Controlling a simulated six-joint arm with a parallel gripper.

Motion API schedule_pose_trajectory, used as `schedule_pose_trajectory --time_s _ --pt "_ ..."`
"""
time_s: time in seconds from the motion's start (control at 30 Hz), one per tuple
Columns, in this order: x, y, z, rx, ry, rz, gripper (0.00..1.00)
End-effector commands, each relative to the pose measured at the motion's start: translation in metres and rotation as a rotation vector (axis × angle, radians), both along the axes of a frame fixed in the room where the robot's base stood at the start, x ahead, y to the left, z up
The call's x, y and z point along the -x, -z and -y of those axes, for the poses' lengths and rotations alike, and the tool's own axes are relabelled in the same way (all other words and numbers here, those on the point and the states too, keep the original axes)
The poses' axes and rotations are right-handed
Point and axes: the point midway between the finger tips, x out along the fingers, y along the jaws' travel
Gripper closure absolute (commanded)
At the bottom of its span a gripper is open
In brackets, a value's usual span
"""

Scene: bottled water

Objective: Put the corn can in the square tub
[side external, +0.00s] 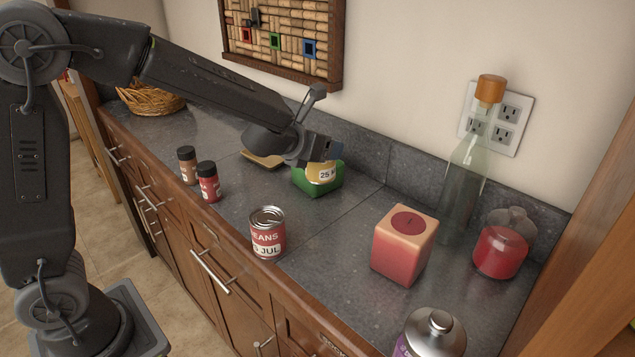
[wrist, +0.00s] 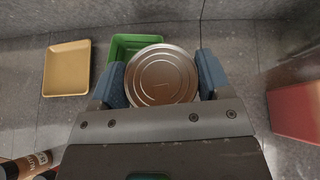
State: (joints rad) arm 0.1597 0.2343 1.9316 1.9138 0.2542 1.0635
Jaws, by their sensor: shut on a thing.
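My gripper (wrist: 160,76) is shut on a can with a yellow label, seen as a round metal lid (wrist: 161,90) between the two blue-grey fingers in the wrist view. In the side view the can (side external: 321,175) hangs below my gripper (side external: 322,158), its label partly readable as "25 M"; the rest of the label is hidden. The green square tub (side external: 320,191) is under and around the lower part of the can in that picture. In the wrist view the tub (wrist: 120,46) shows behind and left of the lid. I cannot tell whether the can's base is inside the tub.
A yellow tray (wrist: 66,72) lies left of the tub. A beans can (side external: 268,238) and two spice jars (side external: 208,186) stand near the counter's front edge. A red box (side external: 402,250), a clear bottle (side external: 464,180) and a red jar (side external: 500,252) stand to the right.

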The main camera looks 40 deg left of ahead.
Motion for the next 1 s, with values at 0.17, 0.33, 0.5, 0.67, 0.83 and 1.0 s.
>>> schedule_pose_trajectory --time_s 0.17,0.33,0.5,0.67,0.83,1.0 --pt "-0.011 -0.021 -0.062 0.012 0.076 -0.020 0.62" --pt "-0.006 -0.045 -0.116 0.006 0.180 -0.018 0.62" --pt "0.004 -0.062 -0.149 -0.008 0.255 -0.005 0.62" --pt "0.007 -0.065 -0.156 -0.014 0.289 0.000 0.62" --pt "-0.009 -0.048 -0.132 -0.013 0.298 -0.002 0.62" --pt "-0.031 -0.026 -0.101 -0.012 0.296 -0.002 0.62"
